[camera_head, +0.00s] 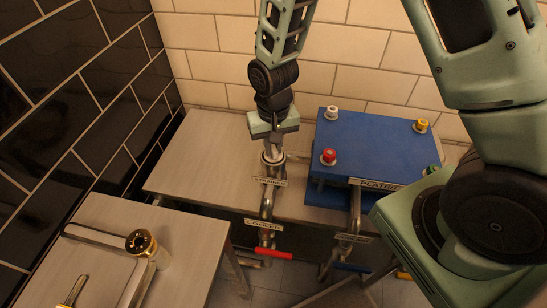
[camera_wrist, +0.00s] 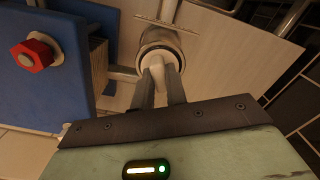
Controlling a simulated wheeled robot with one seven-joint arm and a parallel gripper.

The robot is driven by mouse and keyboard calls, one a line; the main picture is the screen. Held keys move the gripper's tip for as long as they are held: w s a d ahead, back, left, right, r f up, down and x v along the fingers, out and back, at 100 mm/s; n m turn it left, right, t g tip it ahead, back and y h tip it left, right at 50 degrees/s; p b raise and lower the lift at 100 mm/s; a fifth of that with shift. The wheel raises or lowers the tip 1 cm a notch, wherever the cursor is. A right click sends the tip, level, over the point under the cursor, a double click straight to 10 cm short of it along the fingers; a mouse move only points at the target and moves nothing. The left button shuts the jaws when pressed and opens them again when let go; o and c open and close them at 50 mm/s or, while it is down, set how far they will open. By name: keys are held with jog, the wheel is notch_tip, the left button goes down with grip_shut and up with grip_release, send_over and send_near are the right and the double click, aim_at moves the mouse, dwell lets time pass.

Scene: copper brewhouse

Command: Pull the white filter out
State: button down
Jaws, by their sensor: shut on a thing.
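The white filter (camera_wrist: 158,68) shows as a pale tip between my gripper's fingers, over the open mouth of a round metal housing (camera_wrist: 160,47). My gripper (camera_wrist: 160,88) is shut on the filter. Only a small part of the filter shows there. How far the filter's lower part sits inside the housing is hidden.
A blue plate unit (camera_head: 365,145) with coloured caps stands just right of the housing. A pipe with a red handle (camera_head: 267,253) runs below it. The pale table (camera_head: 205,150) left of the housing is clear.

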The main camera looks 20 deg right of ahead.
jog(key=shift+r+p, duration=0.4)
jog(key=shift+r, duration=0.15)
notch_tip(320, 180, up, 9)
jog(key=p, duration=0.7)
jog(key=shift+f, duration=0.2)
dwell(0.4)
